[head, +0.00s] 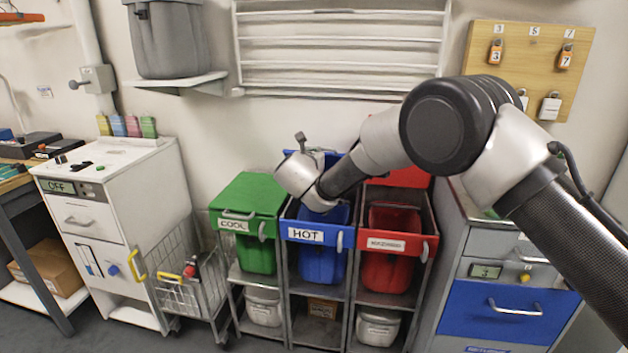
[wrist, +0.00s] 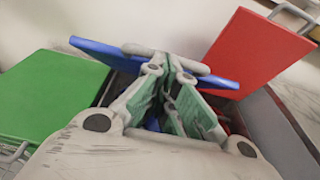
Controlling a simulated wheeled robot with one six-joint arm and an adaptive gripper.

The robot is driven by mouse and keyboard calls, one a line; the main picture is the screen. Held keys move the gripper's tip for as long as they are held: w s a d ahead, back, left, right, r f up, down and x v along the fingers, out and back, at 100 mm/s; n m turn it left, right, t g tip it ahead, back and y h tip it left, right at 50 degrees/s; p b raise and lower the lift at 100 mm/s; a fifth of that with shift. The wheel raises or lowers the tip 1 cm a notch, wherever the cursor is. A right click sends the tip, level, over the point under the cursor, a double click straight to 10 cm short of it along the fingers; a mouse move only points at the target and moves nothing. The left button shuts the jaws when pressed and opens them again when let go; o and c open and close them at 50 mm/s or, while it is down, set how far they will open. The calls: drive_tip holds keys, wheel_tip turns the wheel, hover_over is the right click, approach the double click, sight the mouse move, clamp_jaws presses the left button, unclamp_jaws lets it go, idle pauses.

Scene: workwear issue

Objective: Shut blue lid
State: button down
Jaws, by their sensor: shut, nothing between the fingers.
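The blue lid (wrist: 108,52) stands raised behind the HOT bin, seen nearly edge-on in the wrist view, with a grey bar handle along its edge. In the head view only a strip of the blue lid (head: 333,157) shows behind my wrist. My gripper (wrist: 170,62) is shut and empty, its fingertips in front of the lid's middle by the handle; I cannot tell whether they touch. In the head view my arm's end covers the fingers. The blue bin (head: 322,262) sits open in its frame under the HOT label (head: 305,234).
The green lid (head: 250,192) lies shut on the COOL bin at left. The red lid (wrist: 258,52) stands open at right above the red bin (head: 388,270). A wire cart (head: 185,295) and a grey drawer cabinet (head: 500,295) flank the bins. A wall rack (head: 340,50) hangs behind.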

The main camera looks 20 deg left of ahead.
drive_tip(key=shift+w+a+r, duration=0.15)
drive_tip(key=shift+w+r, duration=0.45)
drive_tip(key=shift+r, duration=0.05)
drive_tip(key=shift+w+a+r, duration=0.15)
drive_tip(key=shift+w+r, duration=0.45)
drive_tip(key=shift+r, duration=0.05)
